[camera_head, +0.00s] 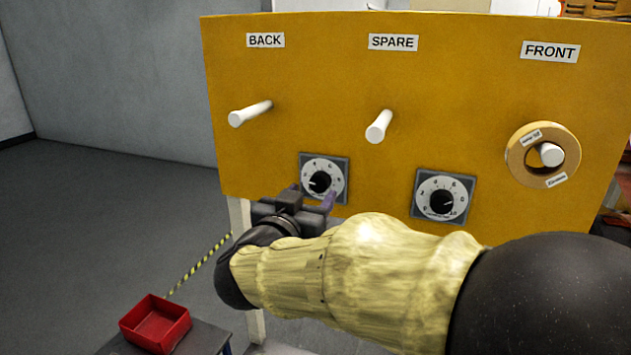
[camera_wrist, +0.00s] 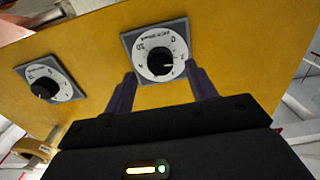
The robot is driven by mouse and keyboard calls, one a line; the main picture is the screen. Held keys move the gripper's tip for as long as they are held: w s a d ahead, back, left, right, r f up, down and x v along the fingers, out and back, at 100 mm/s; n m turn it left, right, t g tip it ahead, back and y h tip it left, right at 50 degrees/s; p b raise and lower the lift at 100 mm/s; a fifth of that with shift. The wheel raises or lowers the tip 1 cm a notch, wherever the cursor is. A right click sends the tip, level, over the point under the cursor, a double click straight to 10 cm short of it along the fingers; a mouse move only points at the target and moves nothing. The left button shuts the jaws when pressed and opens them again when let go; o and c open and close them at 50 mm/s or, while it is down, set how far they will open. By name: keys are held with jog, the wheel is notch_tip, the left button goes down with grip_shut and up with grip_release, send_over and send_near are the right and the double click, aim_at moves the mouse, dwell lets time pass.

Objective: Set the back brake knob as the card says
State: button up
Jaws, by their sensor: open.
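The yellow panel (camera_head: 300,100) carries two dials. The left dial's black knob (camera_head: 320,182) sits on a white scale plate, below and right of the BACK label (camera_head: 265,40). In the wrist view this knob (camera_wrist: 160,64) is ahead of my fingertips. The other knob (camera_head: 442,201) is to its right, and shows at left in the wrist view (camera_wrist: 44,89). My gripper (camera_head: 312,196) is open and empty just in front of the left dial, one finger to each side in the wrist view (camera_wrist: 162,82). I cannot read the knob's exact setting. No card is clearly in view.
White pegs stick out under BACK (camera_head: 251,113) and SPARE (camera_head: 379,126). A tan ring with small labels (camera_head: 518,158) hangs on the FRONT peg (camera_head: 551,154). A red tray (camera_head: 157,323) stands low at left. Open floor lies left of the panel.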

aim_at(318, 186)
jog(key=x, duration=0.3)
jog(key=shift+w+d+p, duration=0.1)
jog(key=shift+w+p, duration=0.1)
jog(key=shift+p, duration=0.15)
jog(key=c, duration=1)
